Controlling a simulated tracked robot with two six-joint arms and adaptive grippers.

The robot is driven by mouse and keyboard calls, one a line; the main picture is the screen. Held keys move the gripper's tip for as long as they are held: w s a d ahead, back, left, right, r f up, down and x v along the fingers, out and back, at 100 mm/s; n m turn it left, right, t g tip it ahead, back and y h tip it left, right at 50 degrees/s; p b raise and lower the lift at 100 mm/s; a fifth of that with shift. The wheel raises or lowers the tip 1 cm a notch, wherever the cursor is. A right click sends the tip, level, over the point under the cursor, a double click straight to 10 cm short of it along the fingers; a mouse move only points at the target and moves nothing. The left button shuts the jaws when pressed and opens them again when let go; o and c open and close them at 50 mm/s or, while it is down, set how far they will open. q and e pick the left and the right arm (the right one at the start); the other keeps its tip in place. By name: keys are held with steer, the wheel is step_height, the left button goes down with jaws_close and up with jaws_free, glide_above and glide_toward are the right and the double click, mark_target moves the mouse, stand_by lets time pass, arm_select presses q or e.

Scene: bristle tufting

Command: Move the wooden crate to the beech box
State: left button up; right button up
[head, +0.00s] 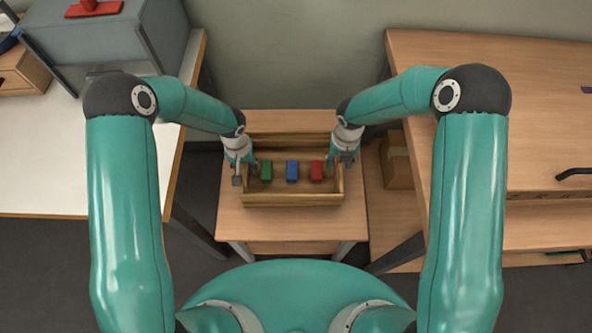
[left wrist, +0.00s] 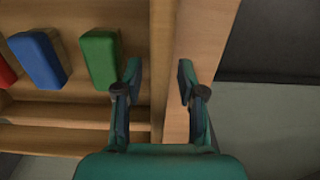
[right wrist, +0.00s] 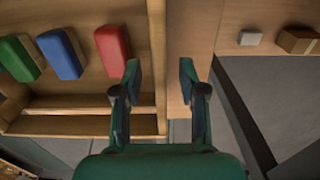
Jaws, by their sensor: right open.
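The wooden crate (head: 290,200) stands on a small wooden table. It holds a green block (head: 266,171), a blue block (head: 292,171) and a red block (head: 317,171) in a row. My left gripper (head: 243,178) is at the crate's left end. In the left wrist view its open fingers (left wrist: 158,72) stand either side of the end wall, with gaps. My right gripper (head: 342,156) is at the right end. In the right wrist view its open fingers (right wrist: 160,70) also straddle the end wall. I cannot tell for certain which thing is the beech box.
A wooden box (head: 22,72) sits at the far left on a white bench (head: 60,150), beside a grey case (head: 105,45). A large wooden table (head: 545,110) stands at right. A brown carton (head: 395,160) is on a lower wooden surface between the tables.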

arm_select(q)
steer(key=shift+f, duration=0.15)
arm_select(e)
steer(key=shift+f, duration=0.1)
arm_select(q)
jaws_close()
arm_select(e)
jaws_close()
